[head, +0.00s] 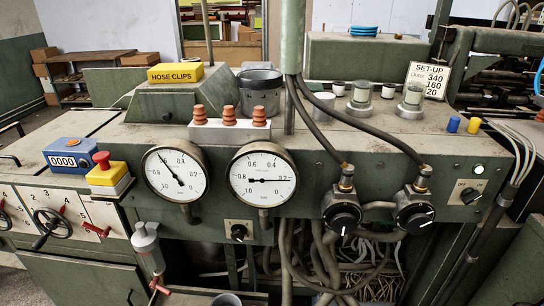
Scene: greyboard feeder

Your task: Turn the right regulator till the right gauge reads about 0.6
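The right gauge (262,176) is a round white dial at the front of the green machine. Its needle points right, close to the 0.2 label. The left gauge (175,174) beside it has its needle pointing up and left. The right regulator (415,217) is a black knob with a white mark on its right side, on the front panel right of the gauges. The left regulator (342,217) is a similar black knob to its left. A dark hose runs to the fitting above each knob. Neither of my grippers is in view.
A black switch (239,232) sits below the right gauge, and an ON/OFF switch (468,194) right of the regulators. Loose cables (318,262) hang beneath the knobs. A grey cable bundle (493,215) runs down at the right. Jars and a SET-UP card (427,80) stand on top.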

